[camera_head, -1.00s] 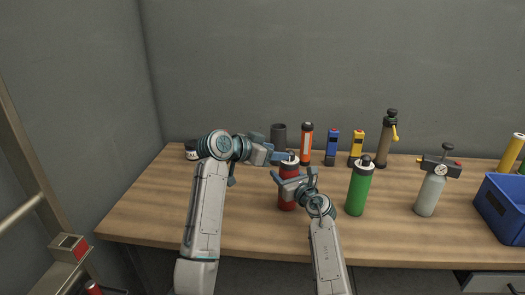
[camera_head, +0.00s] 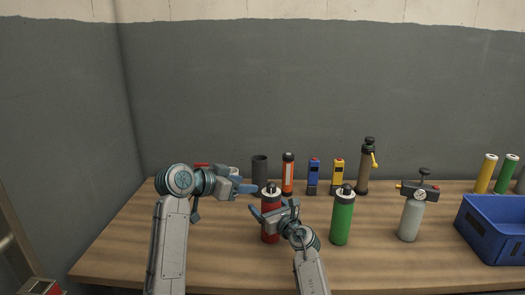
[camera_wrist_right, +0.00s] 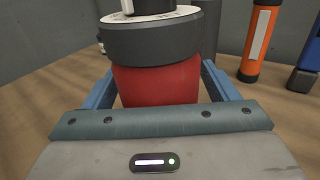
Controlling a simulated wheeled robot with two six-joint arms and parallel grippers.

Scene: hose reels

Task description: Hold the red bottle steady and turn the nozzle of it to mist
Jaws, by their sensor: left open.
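The red bottle (camera_head: 268,232) stands upright on the table, with a dark collar and a pale ring under a dark nozzle top (camera_head: 270,188). In the right wrist view, its red body (camera_wrist_right: 155,84) sits between the blue fingers of my right gripper (camera_wrist_right: 158,92), which look closed against its sides. The nozzle is cut off at the top there, so its setting cannot be read. In the head view my right gripper (camera_head: 266,214) is at the bottle's upper body. My left gripper (camera_head: 246,188) is open and empty, just left of the nozzle top, apparently not touching it.
A green bottle (camera_head: 342,220) stands close on the right, then a grey sprayer (camera_head: 411,217) and a blue crate (camera_head: 490,232). Behind are a dark cylinder (camera_head: 259,168), an orange tool (camera_head: 288,174) and several upright items. The front-left table is clear.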

